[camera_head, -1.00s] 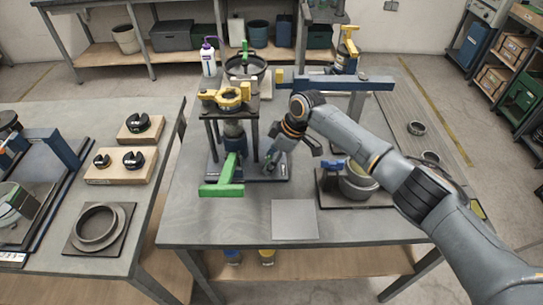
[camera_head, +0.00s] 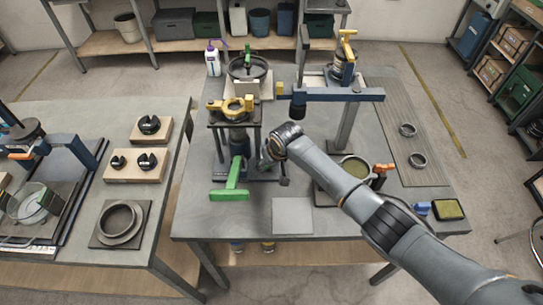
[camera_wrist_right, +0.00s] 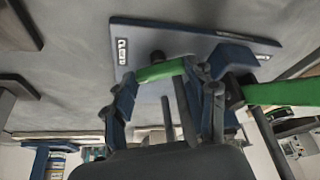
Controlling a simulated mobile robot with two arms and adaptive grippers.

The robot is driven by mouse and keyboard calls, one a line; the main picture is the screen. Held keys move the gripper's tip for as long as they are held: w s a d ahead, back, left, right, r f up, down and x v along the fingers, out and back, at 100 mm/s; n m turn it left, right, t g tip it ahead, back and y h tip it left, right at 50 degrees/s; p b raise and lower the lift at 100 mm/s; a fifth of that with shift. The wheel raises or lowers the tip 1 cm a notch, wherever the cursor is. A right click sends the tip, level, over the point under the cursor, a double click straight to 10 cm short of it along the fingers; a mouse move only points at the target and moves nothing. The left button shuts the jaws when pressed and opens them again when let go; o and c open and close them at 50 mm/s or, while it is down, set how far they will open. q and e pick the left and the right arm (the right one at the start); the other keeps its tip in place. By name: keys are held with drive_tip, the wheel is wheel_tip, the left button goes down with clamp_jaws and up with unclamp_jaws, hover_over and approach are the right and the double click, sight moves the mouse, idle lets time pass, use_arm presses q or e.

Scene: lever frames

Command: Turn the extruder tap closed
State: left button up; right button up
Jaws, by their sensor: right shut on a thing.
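The extruder stands at the middle of the bench in the head view, with a yellow ring (camera_head: 238,107) on top, a dark blue body (camera_head: 238,138) and a long green T-handle (camera_head: 231,184) pointing to the front. In the right wrist view a short green lever (camera_wrist_right: 158,72), apparently the tap, lies across between the fingers. My right gripper (camera_wrist_right: 167,78) is shut on it. In the head view my right wrist is beside the extruder, to its right, and mostly hides the gripper and the tap. A green bar (camera_wrist_right: 283,92) passes right of the fingers. My left gripper is out of view.
A blue-beamed press (camera_head: 336,95) stands behind my right wrist. A pot (camera_head: 354,167) with an orange-handled part (camera_head: 384,169) is close to my right forearm. A grey plate (camera_head: 292,215) lies at the bench front. The bench's right side has small rings.

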drive_tip(key=m, duration=0.1)
drive_tip(key=m+h+p, duration=0.1)
drive_tip(key=shift+s+a+m, duration=0.1)
drive_tip(key=shift+a+m, duration=0.1)
drive_tip(key=shift+m, duration=0.1)
drive_tip(key=shift+a+m+h, duration=0.1)
drive_tip(key=shift+m+h, duration=0.4)
drive_tip(key=shift+m, duration=0.9)
drive_tip(key=shift+t, duration=0.3)
drive_tip(key=o, duration=1.2)
drive_tip(key=shift+c, duration=0.2)
drive_tip(key=v, duration=1.2)
